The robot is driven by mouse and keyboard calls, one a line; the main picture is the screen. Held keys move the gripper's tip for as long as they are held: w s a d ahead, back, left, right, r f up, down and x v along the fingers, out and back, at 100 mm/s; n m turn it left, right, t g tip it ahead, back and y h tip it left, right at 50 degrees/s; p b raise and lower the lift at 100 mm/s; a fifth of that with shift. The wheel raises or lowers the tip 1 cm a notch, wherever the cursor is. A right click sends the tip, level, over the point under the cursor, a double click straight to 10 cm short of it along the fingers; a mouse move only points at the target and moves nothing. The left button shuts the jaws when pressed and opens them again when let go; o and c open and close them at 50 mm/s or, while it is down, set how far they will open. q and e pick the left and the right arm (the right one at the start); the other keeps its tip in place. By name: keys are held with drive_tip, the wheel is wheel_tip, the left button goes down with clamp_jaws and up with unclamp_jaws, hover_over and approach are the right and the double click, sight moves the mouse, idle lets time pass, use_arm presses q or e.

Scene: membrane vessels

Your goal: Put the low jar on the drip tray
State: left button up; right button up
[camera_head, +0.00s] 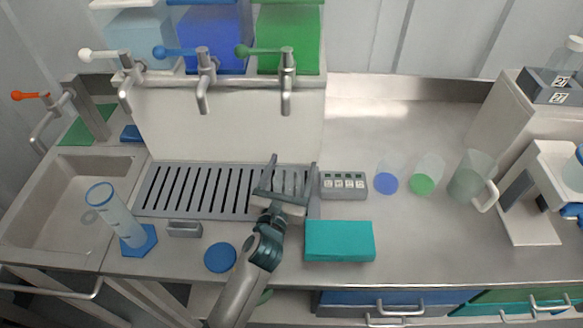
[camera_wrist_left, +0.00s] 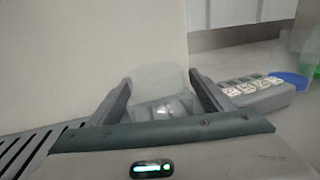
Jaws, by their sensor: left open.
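A clear, wide, low jar (camera_wrist_left: 158,88) shows in the left wrist view between the two fingers of my left gripper (camera_wrist_left: 162,98). The fingers are spread, one on each side of the jar. In the head view my left gripper (camera_head: 292,176) is over the right end of the slotted grey drip tray (camera_head: 200,190). The jar is hard to make out there, and its bottom is hidden in the wrist view, so I cannot tell whether it touches the tray. The tray's slots (camera_wrist_left: 22,152) show at the wrist view's left. My right gripper is out of view.
A grey button box (camera_head: 343,186) stands just right of the tray. Cups with blue (camera_head: 386,183) and green (camera_head: 422,184) bottoms and a mug (camera_head: 468,182) stand further right. A teal block (camera_head: 340,241) lies in front. Taps (camera_head: 286,90) overhang the tray.

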sight(283, 192)
use_arm(q)
drive_tip(key=shift+r, duration=0.2)
drive_tip(key=shift+s+a+f, duration=0.15)
drive_tip(key=shift+s, duration=0.45)
drive_tip(key=b+v, duration=0.2)
drive_tip(key=v, duration=0.8)
drive_tip(key=shift+s+a, duration=0.1)
drive_tip(key=shift+s, duration=0.25)
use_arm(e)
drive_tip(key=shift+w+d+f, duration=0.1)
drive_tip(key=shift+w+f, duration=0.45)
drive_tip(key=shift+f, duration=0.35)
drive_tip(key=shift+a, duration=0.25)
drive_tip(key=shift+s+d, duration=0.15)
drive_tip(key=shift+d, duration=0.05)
